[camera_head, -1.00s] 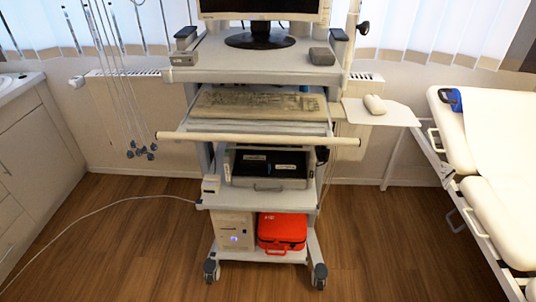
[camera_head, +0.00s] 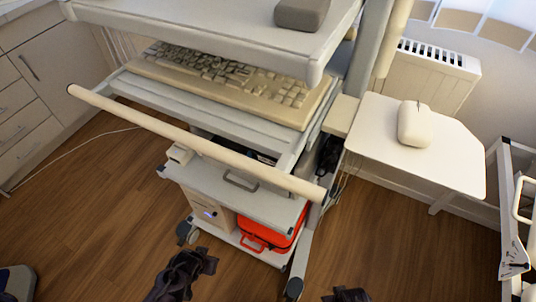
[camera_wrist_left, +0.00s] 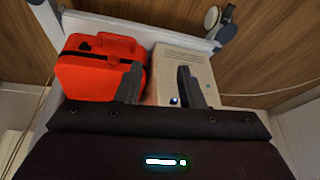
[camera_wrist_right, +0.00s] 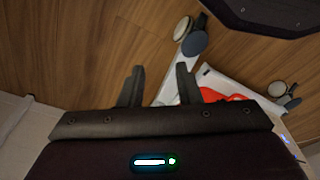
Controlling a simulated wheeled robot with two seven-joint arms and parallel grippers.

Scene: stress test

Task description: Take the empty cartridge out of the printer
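The printer (camera_head: 241,181) is on the cart shelf under the keyboard tray. In the head view only its front handle and a bit of its casing show. The tray and its long bar hide the rest. I cannot make out a cartridge in any view. My left gripper (camera_head: 203,258) is low in front of the cart, below the printer shelf. In the left wrist view its fingers (camera_wrist_left: 159,85) are apart and empty, facing the bottom shelf. My right gripper (camera_head: 346,294) is at the bottom edge of the head view. In the right wrist view its fingers (camera_wrist_right: 160,78) are apart with nothing between them.
A red case (camera_head: 270,232) and a pale computer box (camera_head: 207,207) stand on the bottom shelf. The cream bar (camera_head: 190,138) crosses in front above the printer. A side shelf (camera_head: 445,155) with a mouse (camera_head: 414,124) juts out right.

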